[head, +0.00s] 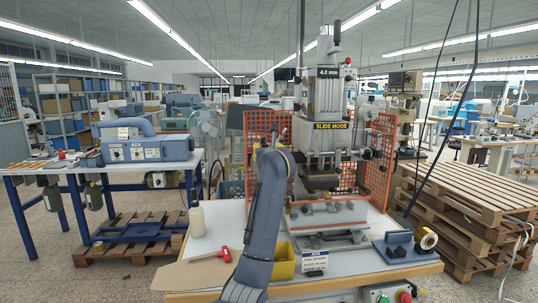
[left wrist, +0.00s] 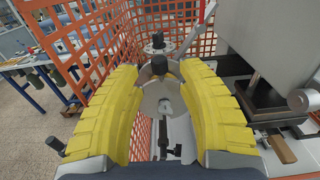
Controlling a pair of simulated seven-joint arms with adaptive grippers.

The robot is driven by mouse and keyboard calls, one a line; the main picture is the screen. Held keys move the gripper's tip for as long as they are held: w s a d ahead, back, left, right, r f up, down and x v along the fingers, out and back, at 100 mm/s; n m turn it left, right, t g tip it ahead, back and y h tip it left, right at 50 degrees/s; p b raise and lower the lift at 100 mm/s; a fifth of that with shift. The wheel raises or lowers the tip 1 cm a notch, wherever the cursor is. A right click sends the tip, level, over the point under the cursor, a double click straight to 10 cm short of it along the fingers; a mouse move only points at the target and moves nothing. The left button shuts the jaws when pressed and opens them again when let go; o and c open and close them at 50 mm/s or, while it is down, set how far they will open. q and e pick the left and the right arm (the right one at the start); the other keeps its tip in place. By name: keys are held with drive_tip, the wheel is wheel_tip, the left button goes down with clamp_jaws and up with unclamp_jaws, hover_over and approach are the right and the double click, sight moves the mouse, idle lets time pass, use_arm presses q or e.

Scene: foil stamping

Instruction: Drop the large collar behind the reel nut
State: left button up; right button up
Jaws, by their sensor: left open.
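My left gripper (left wrist: 162,85) is open, its two yellow ribbed fingers spread on either side of a pale grey round part (left wrist: 152,102). I cannot tell for sure which of these is the large collar or the reel nut. In the head view my left arm hides most of this spot beside the stamping press (head: 325,95). My right gripper is not in view.
An orange mesh guard (head: 262,124) stands around the press and also rises at the left in the left wrist view (left wrist: 90,55).

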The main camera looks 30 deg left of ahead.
use_arm(q)
drive_tip(key=v, duration=0.7)
drive_tip(key=shift+s+d, duration=0.25)
drive_tip(key=shift+s, duration=0.1)
